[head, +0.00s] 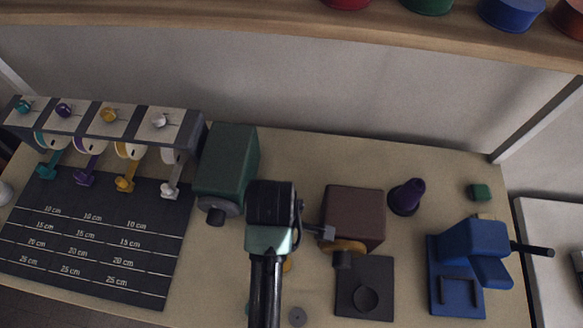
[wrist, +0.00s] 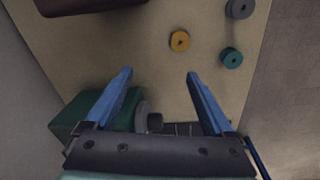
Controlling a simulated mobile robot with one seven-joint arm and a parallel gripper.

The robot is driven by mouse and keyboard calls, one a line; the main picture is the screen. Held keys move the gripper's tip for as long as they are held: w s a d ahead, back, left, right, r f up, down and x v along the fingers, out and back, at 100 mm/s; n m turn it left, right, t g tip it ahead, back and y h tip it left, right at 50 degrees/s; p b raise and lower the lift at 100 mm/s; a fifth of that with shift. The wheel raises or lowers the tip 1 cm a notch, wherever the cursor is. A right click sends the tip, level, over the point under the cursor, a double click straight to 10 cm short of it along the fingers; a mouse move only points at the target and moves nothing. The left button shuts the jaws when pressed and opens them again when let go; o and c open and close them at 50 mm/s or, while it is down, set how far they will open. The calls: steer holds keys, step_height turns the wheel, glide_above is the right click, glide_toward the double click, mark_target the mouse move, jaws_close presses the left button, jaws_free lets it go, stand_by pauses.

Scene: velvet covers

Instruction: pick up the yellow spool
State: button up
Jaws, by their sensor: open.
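The yellow spool (wrist: 180,41) lies flat on the bench in the wrist view, its dark centre hole facing up. It is ahead of my gripper (wrist: 160,74), a little right of the line between the blue fingertips. The fingers are apart with nothing between them, and do not touch the spool. In the head view only a sliver of the yellow spool (head: 288,264) shows beside my arm, which hides the rest and my fingers. A teal spool (wrist: 231,58) lies right of the yellow one, with a grey spool (wrist: 240,9) beyond.
A green machine (head: 226,160) stands left of my arm and a brown machine (head: 362,211) right. Further right are a purple cone (head: 407,197), a dark plate (head: 378,276) and a blue device (head: 470,245). A dark measuring mat (head: 95,235) lies left. Bare bench surrounds the yellow spool.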

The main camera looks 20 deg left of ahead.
steer(key=shift+n+g, duration=0.4)
steer(key=shift+g, duration=0.1)
steer(key=s+f, duration=0.1)
steer(key=f, duration=0.4)
steer(key=s+f, duration=0.1)
steer(key=f, duration=0.2)
steer(key=shift+s+d, duration=0.35)
steer(key=shift+d+f+p, duration=0.2)
steer(key=shift+f, duration=1.25)
steer(key=shift+d+f+p, duration=0.2)
steer(key=shift+f, duration=1.25)
jaws_close()
